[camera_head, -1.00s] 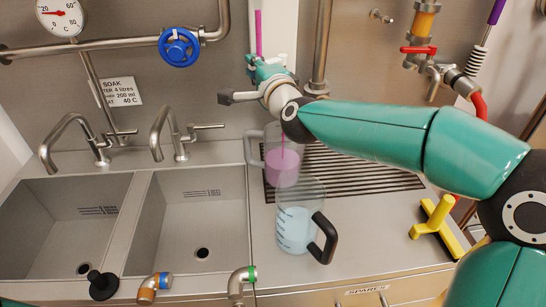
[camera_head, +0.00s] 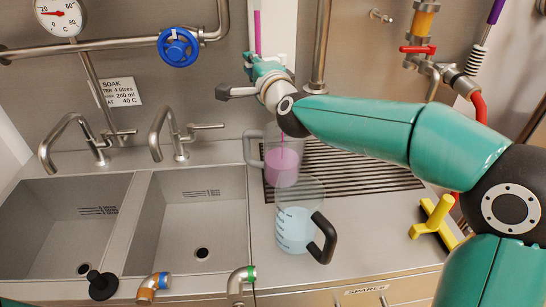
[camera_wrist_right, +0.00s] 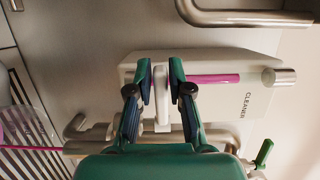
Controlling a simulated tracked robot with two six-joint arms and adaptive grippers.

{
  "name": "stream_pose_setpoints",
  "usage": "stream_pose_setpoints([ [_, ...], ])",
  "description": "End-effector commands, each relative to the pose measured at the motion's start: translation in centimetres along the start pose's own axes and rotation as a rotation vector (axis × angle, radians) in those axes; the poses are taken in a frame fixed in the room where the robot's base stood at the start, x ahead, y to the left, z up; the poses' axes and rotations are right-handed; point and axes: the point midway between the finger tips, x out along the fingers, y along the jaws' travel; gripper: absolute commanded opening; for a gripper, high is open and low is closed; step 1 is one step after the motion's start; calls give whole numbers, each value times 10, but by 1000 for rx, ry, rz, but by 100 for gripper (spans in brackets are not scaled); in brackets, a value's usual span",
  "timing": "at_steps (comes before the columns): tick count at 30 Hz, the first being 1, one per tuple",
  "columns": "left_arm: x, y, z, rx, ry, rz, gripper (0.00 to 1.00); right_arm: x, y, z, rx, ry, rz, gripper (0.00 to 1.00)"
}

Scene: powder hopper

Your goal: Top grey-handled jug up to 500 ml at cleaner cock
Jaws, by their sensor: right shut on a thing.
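The grey-handled jug (camera_head: 283,166) stands on the ribbed drainer under the cleaner cock. It holds pink liquid, and a thin pink stream falls into it. Its graduations are too small to read. My right gripper (camera_wrist_right: 160,82) is shut on the white lever of the cleaner cock (camera_wrist_right: 162,112), in front of the box marked CLEANER (camera_wrist_right: 215,100). In the head view my right gripper (camera_head: 262,70) and wrist partly hide the cock. The jug shows only partly at the left edge of the right wrist view (camera_wrist_right: 18,125). My left gripper is not in view.
A black-handled jug (camera_head: 298,228) with pale blue liquid stands in front of the pink one. Two sinks (camera_head: 205,225) with taps are on the left. A yellow T-shaped thing (camera_head: 436,218) is on the right of the counter. A blue handwheel (camera_head: 178,46) is on the wall pipe.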

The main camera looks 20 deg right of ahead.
Motion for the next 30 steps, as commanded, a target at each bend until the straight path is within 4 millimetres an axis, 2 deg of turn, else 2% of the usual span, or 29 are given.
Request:
stream_pose_setpoints([
  [4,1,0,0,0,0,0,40,11,5,0,1,-4,10,0],
  [14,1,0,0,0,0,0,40,14,5,1,0,-6,10,0],
  [19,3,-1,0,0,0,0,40,25,6,-2,0,-7,10,0],
  [30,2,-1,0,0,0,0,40,24,5,-2,-1,-7,10,0],
])
